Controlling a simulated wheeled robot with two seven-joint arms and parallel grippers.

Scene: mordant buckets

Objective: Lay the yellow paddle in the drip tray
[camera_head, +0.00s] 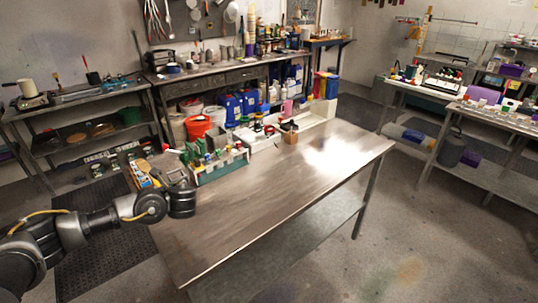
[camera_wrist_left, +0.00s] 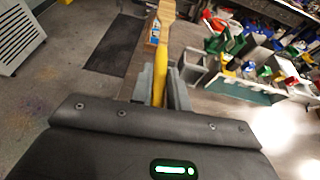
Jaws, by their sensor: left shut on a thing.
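My left gripper (camera_wrist_left: 161,88) is shut on the yellow paddle (camera_wrist_left: 160,72), which stands out from between the grey fingers in the left wrist view. The paddle's far end is pale wood colour and runs to the top of that view. In the head view my left gripper (camera_head: 174,174) is over the near-left edge of the steel table, and the paddle is hard to make out there. A white, low-walled tray (camera_head: 318,118) at the table's back edge may be the drip tray; I cannot tell for sure. My right gripper is not in view.
A small brown box (camera_head: 289,132) stands by the white tray. The middle and front of the steel table (camera_head: 270,195) are bare.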

